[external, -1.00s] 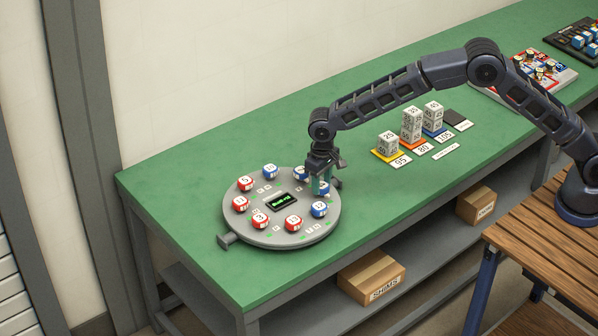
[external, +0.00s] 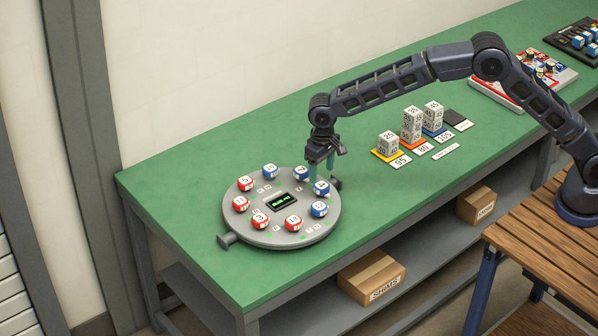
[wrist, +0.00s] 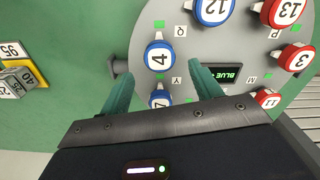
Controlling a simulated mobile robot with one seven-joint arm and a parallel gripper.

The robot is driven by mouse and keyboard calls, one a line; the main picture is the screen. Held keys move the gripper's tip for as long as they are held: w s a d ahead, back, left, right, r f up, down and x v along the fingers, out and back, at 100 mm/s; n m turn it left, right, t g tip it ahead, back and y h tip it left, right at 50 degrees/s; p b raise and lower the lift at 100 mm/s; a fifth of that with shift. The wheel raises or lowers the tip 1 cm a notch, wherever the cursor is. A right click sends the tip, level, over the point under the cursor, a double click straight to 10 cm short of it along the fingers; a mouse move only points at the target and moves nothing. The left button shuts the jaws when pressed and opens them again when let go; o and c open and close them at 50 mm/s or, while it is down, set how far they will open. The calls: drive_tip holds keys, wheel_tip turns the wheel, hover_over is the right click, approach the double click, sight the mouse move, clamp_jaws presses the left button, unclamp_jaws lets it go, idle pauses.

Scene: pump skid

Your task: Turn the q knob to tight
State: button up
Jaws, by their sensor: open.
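The round grey panel (external: 248,225) lies on the green bench and carries several red and blue numbered knobs around a small display (external: 283,201). A blue knob marked 4 (wrist: 160,57) sits next to the letter Q (wrist: 180,30) in the wrist view; it seems to be the q knob. My gripper (external: 323,183) is open over the panel's right side, fingers pointing down. In the wrist view my gripper (wrist: 162,75) has its fingertips apart on either side, just short of knob 4. Another blue knob (wrist: 160,98), beside the letter Y, shows partly between the fingers.
Neighbouring knobs stand close, such as a blue 12 (wrist: 214,10) and a red 3 (wrist: 298,57). Stacked grey blocks (external: 411,124) on coloured plates stand to the right. The green bench (external: 170,195) is clear left of the panel.

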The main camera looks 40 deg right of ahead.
sight(322, 185)
wheel_tip(322, 185, up, 6)
idle(0.5)
